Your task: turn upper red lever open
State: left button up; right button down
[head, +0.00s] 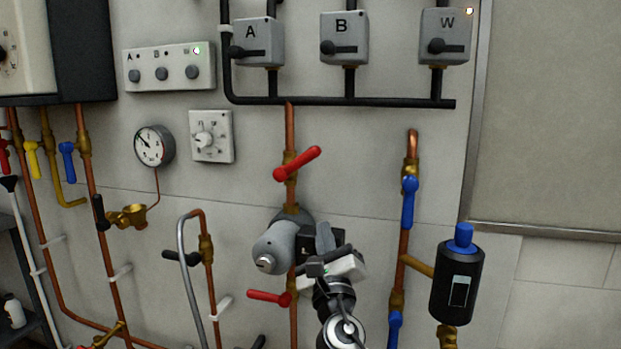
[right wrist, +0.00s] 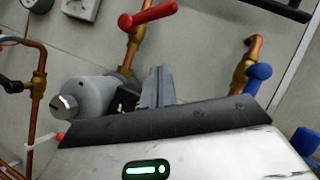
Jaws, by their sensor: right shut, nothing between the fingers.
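The upper red lever (head: 298,164) sits on a brass valve on the vertical copper pipe in the head view. It lies aslant across the pipe, its right end higher. It also shows at the top of the right wrist view (right wrist: 148,17). My right gripper (head: 324,236) is below and slightly right of the lever, apart from it, in front of the wall beside the grey pump. Its fingers (right wrist: 157,86) are shut and empty in the right wrist view. My left gripper is not in view.
The grey pump (head: 282,242) is on the same pipe, with a lower red lever (head: 268,296) beneath it. A blue lever (head: 409,202) and a black canister (head: 457,283) are to the right. A pressure gauge (head: 154,146) and dial box (head: 212,136) are at left.

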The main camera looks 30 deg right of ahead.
aim_at(297, 163)
jog(key=shift+n, duration=0.3)
jog(key=x, duration=0.6)
jog(key=r+x, duration=0.1)
jog(key=x, duration=0.3)
jog(key=shift+s+p, duration=0.25)
jog(key=shift+p, duration=0.1)
pick_arm(q)
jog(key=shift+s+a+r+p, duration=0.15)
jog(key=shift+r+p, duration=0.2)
jog(key=shift+p, duration=0.25)
pick_arm(e)
jog(key=w+r, duration=0.2)
jog(key=r, duration=0.1)
jog(key=shift+w+a+r, duration=0.15)
jog(key=shift+w+a, duration=0.15)
jog(key=shift+w, duration=0.05)
